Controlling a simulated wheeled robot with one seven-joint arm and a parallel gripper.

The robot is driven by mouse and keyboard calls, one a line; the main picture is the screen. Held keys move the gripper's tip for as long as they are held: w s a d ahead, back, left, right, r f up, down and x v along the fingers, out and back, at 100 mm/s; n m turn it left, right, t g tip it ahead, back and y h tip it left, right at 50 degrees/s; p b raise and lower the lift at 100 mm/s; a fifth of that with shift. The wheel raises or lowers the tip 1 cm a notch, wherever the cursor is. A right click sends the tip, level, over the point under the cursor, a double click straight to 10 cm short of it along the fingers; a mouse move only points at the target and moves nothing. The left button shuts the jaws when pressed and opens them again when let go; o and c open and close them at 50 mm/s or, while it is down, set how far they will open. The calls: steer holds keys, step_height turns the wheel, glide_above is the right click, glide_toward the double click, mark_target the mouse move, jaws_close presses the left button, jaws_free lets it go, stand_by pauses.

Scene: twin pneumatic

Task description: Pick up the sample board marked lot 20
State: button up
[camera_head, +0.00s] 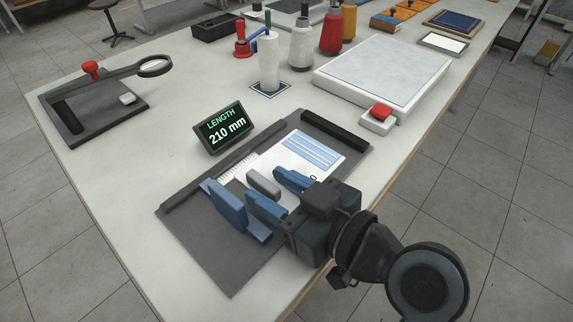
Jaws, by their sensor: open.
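My gripper (265,184) is over the dark measuring board (230,265) at the table's front, its two blue fingers spread apart. A small grey block (262,183) shows in the gap between the fingers; I cannot tell whether it touches them. A white card with blue stripes (311,150) lies on the dark board just beyond the fingers, partly hidden by my gripper. No "lot 20" mark is readable, so I cannot tell which item is that sample board. A blue-faced board (455,20) and a white-faced board (443,43) lie at the far right.
A blue upright block (229,205) stands left of my fingers. A display (227,127) reads "LENGTH 210 mm". A white flat device (385,70) with a red button (381,112), thread cones (302,45) and a magnifier stand (95,105) stand around. The front left tabletop is clear.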

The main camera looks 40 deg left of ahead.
steer(key=shift+a, duration=0.2)
jaws_close()
stand_by(0.3)
